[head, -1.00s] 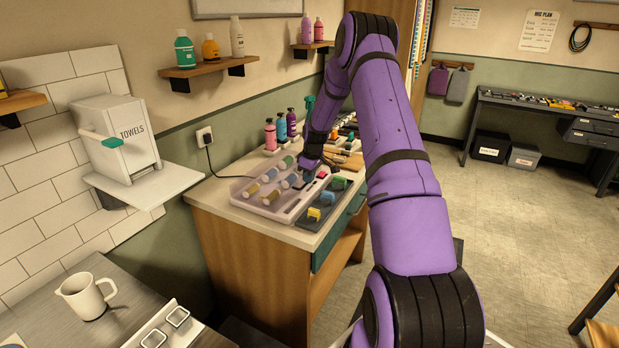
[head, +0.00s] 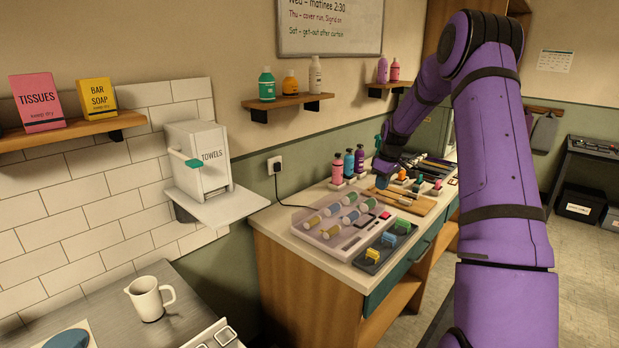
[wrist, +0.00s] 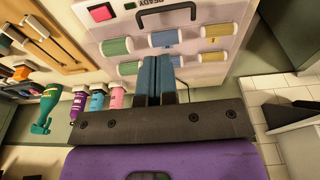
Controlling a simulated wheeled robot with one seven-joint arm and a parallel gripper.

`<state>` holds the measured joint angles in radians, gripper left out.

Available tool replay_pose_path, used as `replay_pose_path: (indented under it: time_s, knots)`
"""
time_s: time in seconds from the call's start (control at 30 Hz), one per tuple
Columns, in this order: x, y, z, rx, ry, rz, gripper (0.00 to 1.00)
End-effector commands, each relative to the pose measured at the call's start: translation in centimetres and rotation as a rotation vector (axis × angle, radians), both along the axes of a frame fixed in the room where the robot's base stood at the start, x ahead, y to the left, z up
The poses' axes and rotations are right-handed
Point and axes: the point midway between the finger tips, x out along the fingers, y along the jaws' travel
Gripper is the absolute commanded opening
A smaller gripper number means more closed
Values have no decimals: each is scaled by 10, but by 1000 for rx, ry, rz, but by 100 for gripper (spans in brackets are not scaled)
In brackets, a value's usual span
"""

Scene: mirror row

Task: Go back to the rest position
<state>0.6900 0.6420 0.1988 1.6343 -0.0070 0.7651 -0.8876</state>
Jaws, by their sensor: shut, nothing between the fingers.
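My purple arm reaches over the wooden counter in the head view. My gripper (head: 383,183) hangs above the counter, right of the roller tray and near the pump bottles. In the wrist view its two blue fingers (wrist: 160,76) are pressed together with nothing between them. The pale tray (head: 318,238) holds several coloured rollers (head: 331,209). The tray also shows beyond the fingers in the wrist view (wrist: 205,72).
Pink, teal and purple bottles (head: 348,165) stand at the counter's back. A wooden board (head: 405,203) with tools lies to their right. A dark mat (head: 368,262) holds clips at the front. A towel dispenser (head: 198,160) and white jug (head: 149,300) are at left. Floor shows at right.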

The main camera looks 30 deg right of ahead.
Motion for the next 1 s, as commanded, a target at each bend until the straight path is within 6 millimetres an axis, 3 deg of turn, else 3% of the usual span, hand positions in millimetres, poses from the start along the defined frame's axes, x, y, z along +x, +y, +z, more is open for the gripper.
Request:
replay_pose_path:
  time_s: [0.17,0.33,0.67,1.0]
  knots:
    - [0,2,2,-1,-1,0,0]
    - [-4,26,32,-18,-9,-7,0]
    - [-49,124,132,-68,-46,-65,0]
    - [-129,215,205,-86,-112,-144,0]
